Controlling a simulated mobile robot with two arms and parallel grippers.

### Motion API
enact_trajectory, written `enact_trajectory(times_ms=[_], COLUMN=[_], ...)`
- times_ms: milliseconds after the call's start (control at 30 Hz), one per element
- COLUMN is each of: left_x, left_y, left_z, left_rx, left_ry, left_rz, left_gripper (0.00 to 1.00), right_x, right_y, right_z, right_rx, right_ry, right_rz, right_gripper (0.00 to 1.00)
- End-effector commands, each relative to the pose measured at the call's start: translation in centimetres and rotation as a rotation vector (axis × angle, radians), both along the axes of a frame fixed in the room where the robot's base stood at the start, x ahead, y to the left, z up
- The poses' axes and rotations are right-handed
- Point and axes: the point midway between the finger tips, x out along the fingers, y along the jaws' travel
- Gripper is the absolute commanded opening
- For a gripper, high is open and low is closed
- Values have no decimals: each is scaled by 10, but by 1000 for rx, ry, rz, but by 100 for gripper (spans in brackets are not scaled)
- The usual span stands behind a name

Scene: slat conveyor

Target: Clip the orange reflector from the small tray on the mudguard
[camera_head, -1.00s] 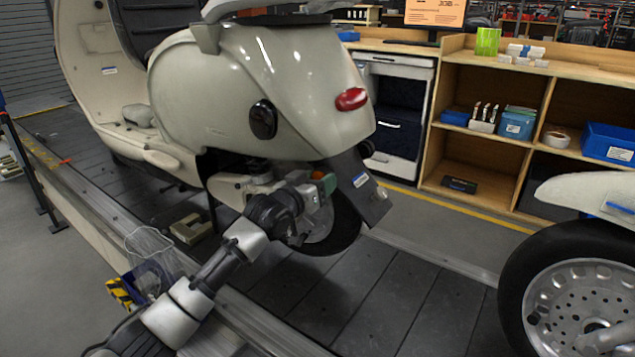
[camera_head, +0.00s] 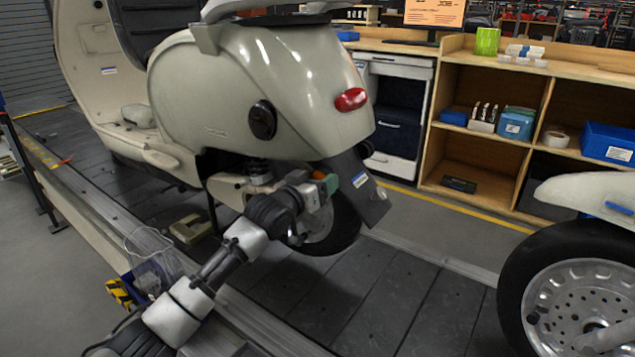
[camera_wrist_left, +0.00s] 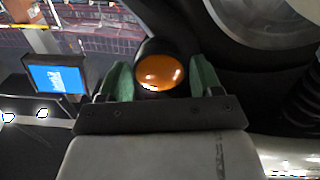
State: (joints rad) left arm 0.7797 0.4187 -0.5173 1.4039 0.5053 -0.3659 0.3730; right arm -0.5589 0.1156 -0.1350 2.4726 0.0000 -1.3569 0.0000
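The orange reflector (camera_wrist_left: 160,72) sits between the two green fingers of my left gripper (camera_wrist_left: 162,80) in the left wrist view, its orange face toward the camera and a dark round shape around it. The fingers appear closed against its sides. In the head view my left gripper (camera_head: 324,184) is beside the dark mudguard (camera_head: 356,185) at the scooter's rear, with a little of the orange showing. I cannot tell whether the reflector touches the mudguard. My right gripper is out of view. A small beige open holder (camera_head: 187,229) lies on the conveyor; I cannot tell if it is the tray.
The cream scooter (camera_head: 255,90) overhangs my left arm, its rear wheel (camera_head: 335,228) close to the gripper. A second vehicle's wheel (camera_head: 570,290) stands at the right. A clear-and-blue bin (camera_head: 150,277) sits by the conveyor edge. The slats between the wheels are clear.

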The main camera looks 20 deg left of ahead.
Motion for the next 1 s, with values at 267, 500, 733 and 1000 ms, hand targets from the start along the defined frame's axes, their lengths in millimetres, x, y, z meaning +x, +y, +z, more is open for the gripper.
enact_trajectory(times_ms=[267,500,733,1000], left_x=[0,-7,-44,-89], left_y=[0,3,17,32], left_z=[0,0,0,-1], left_rx=[0,-1,2,1], left_ry=[1,3,4,3], left_rz=[0,0,0,0], left_gripper=[84,84,84,84], right_x=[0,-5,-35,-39], right_y=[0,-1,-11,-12], right_z=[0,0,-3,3], right_rx=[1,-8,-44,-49], right_ry=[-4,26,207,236], right_rz=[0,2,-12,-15], right_gripper=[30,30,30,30])
